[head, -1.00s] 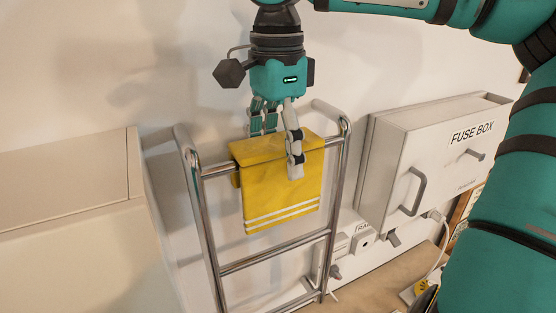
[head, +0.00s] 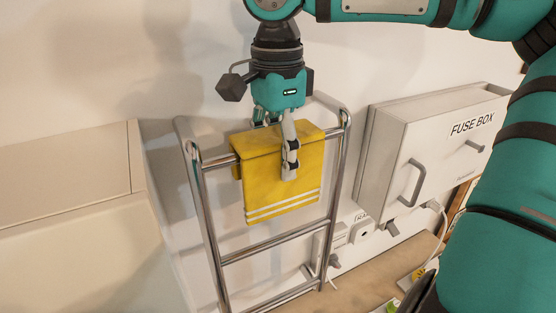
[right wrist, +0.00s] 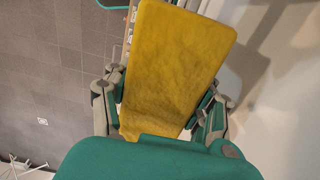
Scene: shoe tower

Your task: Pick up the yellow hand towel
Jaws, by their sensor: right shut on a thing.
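The yellow hand towel (head: 262,184) hangs folded over the top bar of a chrome towel rail (head: 203,220), with white stripes near its lower edge. My right gripper (head: 283,165) comes down from above at the towel's top fold, one finger in front of the towel and the others partly hidden behind it. It is shut on the towel. In the right wrist view the towel (right wrist: 172,70) fills the space between the fingers on both sides. My left gripper is not in view.
A fuse box (head: 415,155) with handles is on the wall right of the rail. Smaller wall fittings (head: 352,236) sit below it. A pale cabinet (head: 75,225) stands at the left. My own arm covers the right side.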

